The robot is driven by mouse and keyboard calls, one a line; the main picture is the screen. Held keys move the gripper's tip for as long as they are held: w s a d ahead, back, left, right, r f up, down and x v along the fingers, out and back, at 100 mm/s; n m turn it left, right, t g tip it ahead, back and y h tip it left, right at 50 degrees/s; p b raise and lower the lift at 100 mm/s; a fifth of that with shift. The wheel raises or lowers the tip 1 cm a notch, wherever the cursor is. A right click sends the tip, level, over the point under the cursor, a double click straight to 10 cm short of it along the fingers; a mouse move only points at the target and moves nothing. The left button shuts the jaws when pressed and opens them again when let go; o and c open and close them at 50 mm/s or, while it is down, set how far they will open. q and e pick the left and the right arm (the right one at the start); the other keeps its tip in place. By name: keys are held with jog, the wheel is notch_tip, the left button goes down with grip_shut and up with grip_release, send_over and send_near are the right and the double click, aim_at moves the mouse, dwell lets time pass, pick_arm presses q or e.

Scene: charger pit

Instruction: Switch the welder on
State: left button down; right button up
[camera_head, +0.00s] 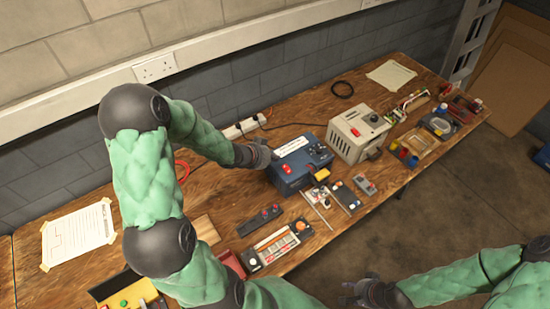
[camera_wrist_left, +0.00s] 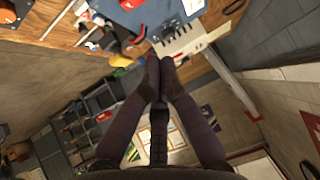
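A blue box-shaped unit (camera_head: 291,178) stands on the wooden bench, with a red switch (camera_head: 287,169), a white label and dark knobs on top. A beige-grey unit (camera_head: 345,147) with a dark dial stands to its right. The lettering is too small to tell which is the welder. My left gripper (camera_head: 262,154) is at the blue unit's back left edge; whether it touches is unclear. In the left wrist view its fingertips (camera_wrist_left: 160,62) are together and empty, with the blue unit (camera_wrist_left: 150,14) beyond them. My right gripper (camera_head: 368,292) is off the bench's front edge, too small to read.
The wooden bench (camera_head: 222,187) runs along the wall. A power strip (camera_head: 240,128) lies behind the blue unit. In front lie several small devices, including a red-and-white panel (camera_head: 277,246). A taped paper (camera_head: 78,236) is at left. The floor in front is clear.

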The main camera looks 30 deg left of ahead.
pick_arm(q)
jog(key=b, duration=0.2)
send_over(281, 169)
jog(key=d, duration=0.1)
jog(key=f, duration=0.5)
jog(key=shift+s+d+f, duration=0.1)
jog(key=shift+s+d, duration=0.1)
jog(key=shift+s, duration=0.15)
jog(key=f, duration=0.1)
jog(key=f+b, duration=0.1)
jog(key=f, duration=0.1)
jog(key=shift+w+a+f, duration=0.1)
jog(key=shift+w+a, duration=0.05)
jog(key=shift+w, duration=0.2)
jog(key=shift+a+f+b, duration=0.1)
jog(key=shift+f+b, duration=0.2)
jog(key=shift+f, duration=0.15)
jog(key=shift+a+f, duration=0.1)
jog(key=shift+f, duration=0.3)
jog(key=shift+w+a+f+p, duration=0.1)
jog(key=shift+a+f+p, duration=0.05)
jog(key=shift+a+p, duration=0.2)
jog(key=shift+f, duration=0.2)
